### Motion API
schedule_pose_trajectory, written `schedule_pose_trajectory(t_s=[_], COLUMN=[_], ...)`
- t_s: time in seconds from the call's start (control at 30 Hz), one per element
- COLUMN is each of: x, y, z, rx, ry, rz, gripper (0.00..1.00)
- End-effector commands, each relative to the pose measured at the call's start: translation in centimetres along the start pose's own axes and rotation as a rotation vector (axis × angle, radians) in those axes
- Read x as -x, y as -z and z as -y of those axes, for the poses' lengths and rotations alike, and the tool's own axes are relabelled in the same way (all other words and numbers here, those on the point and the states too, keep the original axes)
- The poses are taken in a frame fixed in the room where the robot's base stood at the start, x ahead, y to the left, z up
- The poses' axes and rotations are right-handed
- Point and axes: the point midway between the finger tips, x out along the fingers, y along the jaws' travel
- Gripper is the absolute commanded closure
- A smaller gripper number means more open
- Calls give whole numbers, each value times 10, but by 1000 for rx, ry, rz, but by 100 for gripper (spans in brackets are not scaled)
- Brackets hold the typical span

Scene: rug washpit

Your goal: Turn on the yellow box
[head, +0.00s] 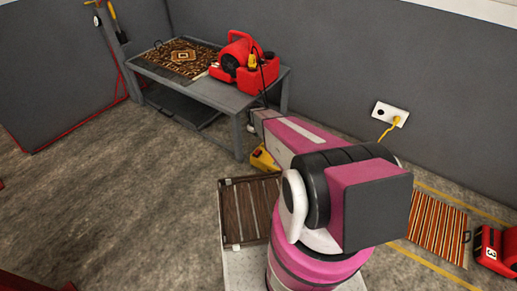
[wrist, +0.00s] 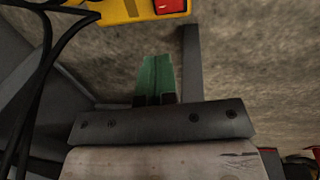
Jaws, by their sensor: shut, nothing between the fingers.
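The yellow box (head: 262,160) sits on the floor by the near leg of the grey table in the head view, partly hidden by my arm. In the wrist view the yellow box (wrist: 110,10) shows at the top edge, cut off by the frame. It has a red switch (wrist: 170,6) on its right part; whether it is lit I cannot tell. My gripper (wrist: 157,62) has green fingertips together, empty, pointing toward the box with a gap of floor visible between them in the picture. My gripper is hidden behind my arm in the head view.
A grey table (head: 200,90) holds a patterned rug (head: 180,58) and a red blower (head: 240,65). Black cables (wrist: 38,80) run along the left of the wrist view. A striped rug (head: 438,225) lies at right.

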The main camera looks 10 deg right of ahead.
Motion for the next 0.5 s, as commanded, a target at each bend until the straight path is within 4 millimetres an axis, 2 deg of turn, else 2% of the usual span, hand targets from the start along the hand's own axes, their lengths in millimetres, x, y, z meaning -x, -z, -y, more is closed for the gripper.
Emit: schedule_pose_trajectory(t_s=[0.33,0.5], x=[-2,-19], y=[0,0], z=[0,0], rx=[-1,-2], ry=[0,1], rz=[0,1], gripper=[100,100])
